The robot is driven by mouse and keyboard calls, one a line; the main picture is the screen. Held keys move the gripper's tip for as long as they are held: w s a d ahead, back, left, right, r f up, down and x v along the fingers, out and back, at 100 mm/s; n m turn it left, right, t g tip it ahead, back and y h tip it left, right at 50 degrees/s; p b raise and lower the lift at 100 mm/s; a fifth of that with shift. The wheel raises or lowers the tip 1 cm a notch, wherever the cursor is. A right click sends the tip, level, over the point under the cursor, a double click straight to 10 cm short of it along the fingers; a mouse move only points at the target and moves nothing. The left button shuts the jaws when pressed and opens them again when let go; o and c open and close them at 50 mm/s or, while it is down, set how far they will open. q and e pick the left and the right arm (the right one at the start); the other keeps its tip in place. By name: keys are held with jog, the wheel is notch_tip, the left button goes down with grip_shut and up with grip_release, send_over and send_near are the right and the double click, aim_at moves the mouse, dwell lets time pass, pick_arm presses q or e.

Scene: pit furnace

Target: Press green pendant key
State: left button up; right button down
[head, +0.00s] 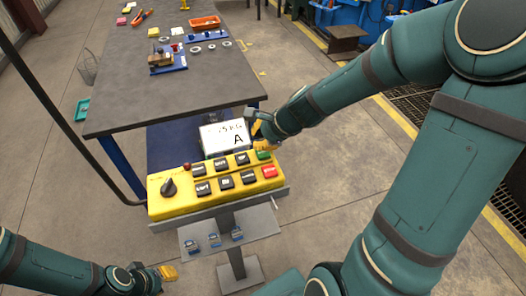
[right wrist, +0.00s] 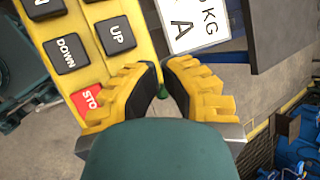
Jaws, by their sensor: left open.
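A yellow pendant box (head: 220,190) carries several black keys, a dark knob (head: 169,187), a red key (head: 269,171) and a green key (head: 263,155) at its top right corner. My right gripper (head: 262,138) is beside the green key, its yellow fingers close to that corner; contact cannot be told. In the right wrist view, its fingertips (right wrist: 162,72) nearly meet with a narrow gap, and a bit of the green key (right wrist: 163,93) shows between them. The red key (right wrist: 89,101) is partly hidden by a finger. My left gripper (head: 169,273) is open and low at the left, away from the pendant.
A white sign (head: 225,137) stands right behind the pendant. A grey table (head: 170,95) with small parts and an orange tray (head: 204,23) lies beyond. A shelf (head: 255,222) with small blue items juts out below the pendant.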

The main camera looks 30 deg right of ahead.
jog(key=shift+f, duration=0.1)
dwell(0.7)
jog(key=shift+f+b, duration=0.4)
jog(key=shift+b, duration=0.05)
jog(key=shift+f+b, duration=0.45)
jog(key=shift+b, duration=0.05)
dwell(0.6)
jog(key=shift+r, duration=0.1)
jog(key=shift+r+p, duration=0.85)
jog(key=shift+p, duration=0.05)
notch_tip(320, 180, up, 5)
jog(key=p, duration=0.5)
dwell(0.3)
